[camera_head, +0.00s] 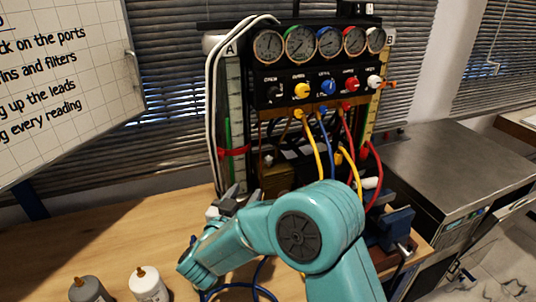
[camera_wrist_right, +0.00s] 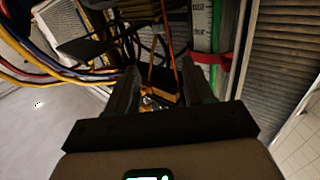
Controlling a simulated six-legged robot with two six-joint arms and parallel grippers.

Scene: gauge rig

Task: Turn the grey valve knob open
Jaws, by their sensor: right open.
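The gauge rig (camera_head: 316,68) stands at the back of the bench with a row of small valve knobs under its gauges. The knobs are a dark one (camera_head: 274,92) at the left, then yellow, blue and red, and a pale one (camera_head: 374,82) at the right. I cannot tell for sure which is the grey knob. My right gripper (camera_head: 236,203) is low in front of the rig's left foot, well below the knobs. In the right wrist view its jaws (camera_wrist_right: 158,88) are apart with nothing clearly held between them. My left gripper is not in view.
Yellow, blue and red hoses (camera_head: 316,150) hang from the rig's front. White hoses (camera_head: 212,110) run down its left side. Two bottles (camera_head: 148,284) stand at the bench's front left. A blue vise (camera_head: 392,228) is at the right. The left bench top (camera_head: 100,235) is clear.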

